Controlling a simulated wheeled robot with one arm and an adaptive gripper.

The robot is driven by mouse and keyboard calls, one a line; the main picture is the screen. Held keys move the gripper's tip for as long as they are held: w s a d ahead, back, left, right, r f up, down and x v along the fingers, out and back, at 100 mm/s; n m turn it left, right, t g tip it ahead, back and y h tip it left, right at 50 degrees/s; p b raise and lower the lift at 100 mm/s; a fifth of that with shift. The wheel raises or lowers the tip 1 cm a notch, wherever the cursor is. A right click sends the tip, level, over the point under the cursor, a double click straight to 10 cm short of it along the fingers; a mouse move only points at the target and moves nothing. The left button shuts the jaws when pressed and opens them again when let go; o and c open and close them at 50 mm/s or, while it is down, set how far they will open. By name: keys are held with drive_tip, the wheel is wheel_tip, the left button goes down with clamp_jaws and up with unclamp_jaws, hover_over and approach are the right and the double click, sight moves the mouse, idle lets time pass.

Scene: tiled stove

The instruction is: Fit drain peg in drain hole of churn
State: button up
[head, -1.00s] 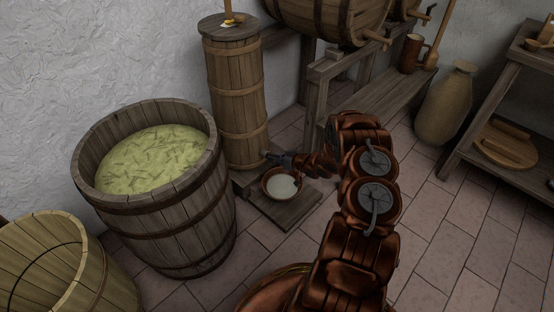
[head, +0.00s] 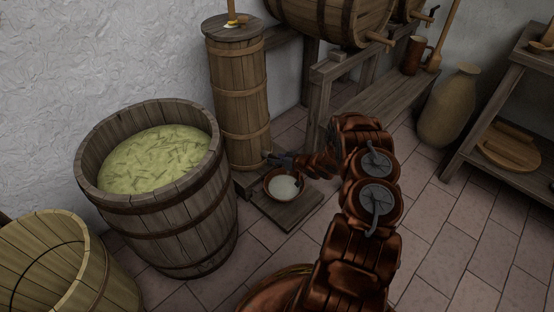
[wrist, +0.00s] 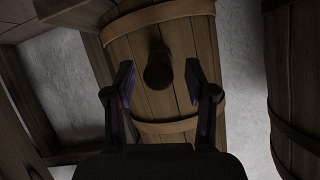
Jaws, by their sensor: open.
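The churn (head: 238,105) is a tall, narrow, hooped wooden vessel standing upright by the wall. It fills the middle of the wrist view (wrist: 130,55). The drain peg (wrist: 158,70), a dark round wooden stub, sticks out from the churn's lower side, seated at the wall; the hole itself is hidden behind it. My gripper (head: 274,158) is low beside the churn, facing the peg. In the wrist view my gripper (wrist: 158,84) is open, one finger on each side of the peg, with a visible gap on both sides.
A bowl (head: 270,191) of whitish liquid sits on a low wooden board (head: 292,215) just below my gripper. A large tub (head: 165,235) of green shreds stands left of the churn. A barrel rack (head: 322,95) stands behind. Tiled floor is free at right.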

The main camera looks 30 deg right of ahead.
drive_tip(key=v, duration=1.1)
drive_tip(key=shift+s+d+r, duration=0.2)
drive_tip(key=shift+s+r, duration=0.05)
drive_tip(key=shift+s, duration=0.05)
